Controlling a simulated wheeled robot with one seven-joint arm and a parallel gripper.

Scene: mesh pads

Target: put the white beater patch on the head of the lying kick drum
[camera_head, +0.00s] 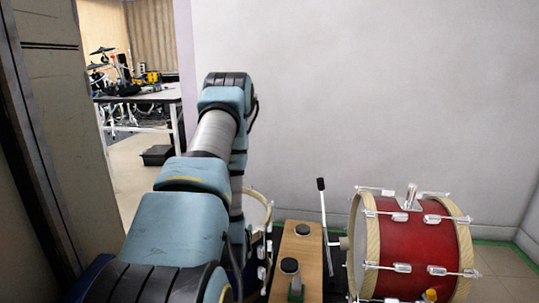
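A red drum (412,243) with pale wooden hoops and silver lugs rests on its side at the right, its round axis level. Its left head is seen almost edge-on. A second drum (265,217) with a pale hoop shows in part behind my arm; its head is mostly hidden, and I cannot tell how it lies. I cannot tell which is the kick drum. I make out no white beater patch. My arm rises in the middle and bends down on its far side. My gripper is hidden behind the arm.
A wooden block (309,260) with black round pieces stands between the drums. A black-tipped rod (323,215) rises beside it. A white wall (380,90) closes the back. Through a doorway at left, a table (150,97) holds equipment. Floor shows at far right.

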